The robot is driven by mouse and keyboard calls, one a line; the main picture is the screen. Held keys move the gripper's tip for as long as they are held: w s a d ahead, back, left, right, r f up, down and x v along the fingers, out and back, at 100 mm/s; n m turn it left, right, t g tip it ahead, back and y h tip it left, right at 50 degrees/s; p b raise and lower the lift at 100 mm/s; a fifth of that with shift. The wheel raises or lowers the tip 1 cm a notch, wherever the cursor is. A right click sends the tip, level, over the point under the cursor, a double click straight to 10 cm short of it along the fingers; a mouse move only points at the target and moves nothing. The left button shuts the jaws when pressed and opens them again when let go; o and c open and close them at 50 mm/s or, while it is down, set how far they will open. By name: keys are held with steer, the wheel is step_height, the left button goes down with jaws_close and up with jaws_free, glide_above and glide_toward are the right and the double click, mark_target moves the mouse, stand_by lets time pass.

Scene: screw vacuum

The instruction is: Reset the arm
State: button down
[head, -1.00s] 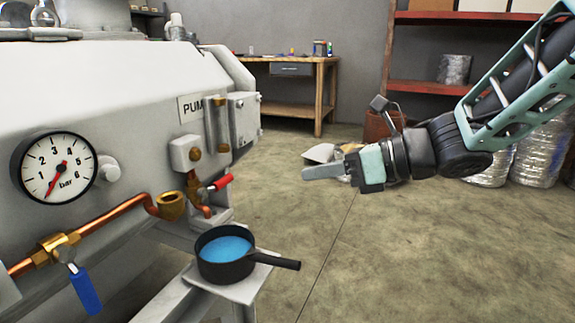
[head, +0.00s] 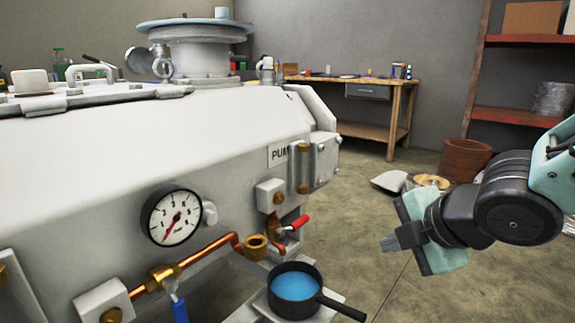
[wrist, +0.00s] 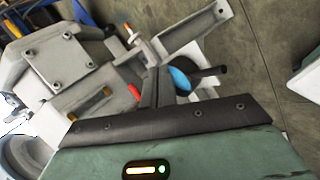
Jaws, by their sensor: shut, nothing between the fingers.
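My gripper (head: 388,244) is at the right of the head view, in the air to the right of the grey pump machine (head: 120,130). Its fingers are shut with nothing between them and point left toward the machine. In the wrist view, the shut fingers (wrist: 158,87) overlap the dark pan with blue liquid (wrist: 182,78), which lies beyond them. In the head view, the pan (head: 294,287) stands on a small shelf at the machine's lower right, apart from my gripper.
A pressure gauge (head: 172,215), copper pipe (head: 205,246) and red-handled valve (head: 294,224) are on the machine's side. A workbench (head: 376,128) and red shelves (head: 515,117) stand at the back. A brown bucket (head: 465,160) is behind my arm. Open floor lies between machine and arm.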

steer(key=s+a+m+g+h+p, duration=0.3)
steer(key=s+m+g+p, duration=0.4)
steer(key=s+m, duration=1)
step_height(320, 180, up, 37)
steer(key=s+n+g+p, duration=0.1)
steer(key=s+n+p, duration=0.1)
steer(key=p, duration=3.2)
steer(key=shift+a+p, duration=0.15)
steer(key=shift+p, duration=0.15)
steer(key=shift+a+f+n, duration=0.1)
steer(key=shift+n, duration=0.2)
